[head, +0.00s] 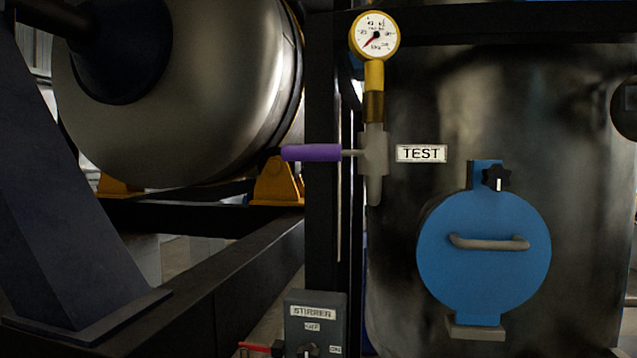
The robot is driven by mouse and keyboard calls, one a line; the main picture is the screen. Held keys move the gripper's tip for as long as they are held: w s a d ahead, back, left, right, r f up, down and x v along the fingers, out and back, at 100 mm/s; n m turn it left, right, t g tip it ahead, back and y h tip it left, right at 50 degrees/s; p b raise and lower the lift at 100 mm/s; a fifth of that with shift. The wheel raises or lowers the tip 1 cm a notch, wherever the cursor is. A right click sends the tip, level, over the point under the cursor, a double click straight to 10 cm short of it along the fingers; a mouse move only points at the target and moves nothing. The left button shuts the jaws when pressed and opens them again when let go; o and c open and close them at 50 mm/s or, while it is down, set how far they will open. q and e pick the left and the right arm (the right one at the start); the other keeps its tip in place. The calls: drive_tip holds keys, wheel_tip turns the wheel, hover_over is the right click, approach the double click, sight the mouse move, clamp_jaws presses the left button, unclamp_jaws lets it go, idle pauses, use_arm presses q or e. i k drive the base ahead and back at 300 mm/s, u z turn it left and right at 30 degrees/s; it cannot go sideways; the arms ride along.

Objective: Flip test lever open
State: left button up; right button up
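The test lever (311,153) has a purple handle and points level to the left from a grey valve body (375,153). A white label reading TEST (421,153) is just right of the valve. A yellow-rimmed gauge (375,36) stands above the valve on a yellow and brass stem (374,88). Its red needle points to the lower left. Neither of my grippers shows in the head view.
A blue round hatch (484,262) with a grey handle sits on the dark tank at right. A STIRRER switch box (315,322) is below the lever. A large metal drum (190,90) fills the upper left. A black post (325,230) stands behind the lever.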

sight(333, 153)
drive_tip(key=k, duration=0.5)
drive_tip(key=u, duration=2.1)
drive_tip(key=i, duration=1.3)
drive_tip(key=z, duration=2.2)
